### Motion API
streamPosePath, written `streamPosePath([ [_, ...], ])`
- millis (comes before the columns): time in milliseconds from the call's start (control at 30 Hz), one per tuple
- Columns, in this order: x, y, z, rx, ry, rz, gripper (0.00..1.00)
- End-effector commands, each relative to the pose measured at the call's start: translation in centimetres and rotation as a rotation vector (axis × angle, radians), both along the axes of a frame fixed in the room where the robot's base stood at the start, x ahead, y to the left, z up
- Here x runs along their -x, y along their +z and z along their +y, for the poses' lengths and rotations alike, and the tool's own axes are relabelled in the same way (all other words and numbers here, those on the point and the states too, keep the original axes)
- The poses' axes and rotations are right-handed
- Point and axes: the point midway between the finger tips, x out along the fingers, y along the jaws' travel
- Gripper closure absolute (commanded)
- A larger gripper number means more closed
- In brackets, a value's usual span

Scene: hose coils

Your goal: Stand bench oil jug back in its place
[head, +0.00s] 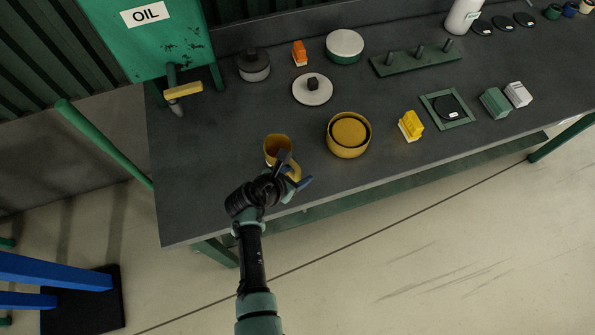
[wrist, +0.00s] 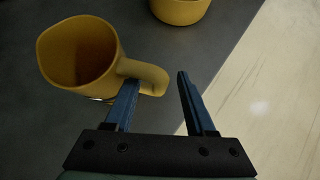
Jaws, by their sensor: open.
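A yellow jug (head: 274,146) stands upright near the front edge of the grey bench, open at the top. In the wrist view the jug (wrist: 62,75) is at upper left, and its handle (wrist: 152,73) reaches toward my fingers. My gripper (head: 297,170) is open at the jug's handle side; in the wrist view its blue fingers (wrist: 157,80) lie either side of the handle's outer end. I cannot tell whether they touch it. The jug's lower part is partly hidden by my gripper in the head view. No place is clearly marked as the jug's.
A green OIL tank (head: 145,45) with a yellow-handled tap (head: 184,90) stands at the bench's left. A yellow round pot (head: 347,148) is right of the jug. Bench left of the jug is clear.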

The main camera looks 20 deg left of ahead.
Motion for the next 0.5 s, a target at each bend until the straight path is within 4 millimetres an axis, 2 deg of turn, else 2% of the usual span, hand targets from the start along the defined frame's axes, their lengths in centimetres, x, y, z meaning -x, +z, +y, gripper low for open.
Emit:
streamPosePath([
  [500, 0.8, 1.2, 0.4, 0.0, 0.001, 0.0, 0.45],
])
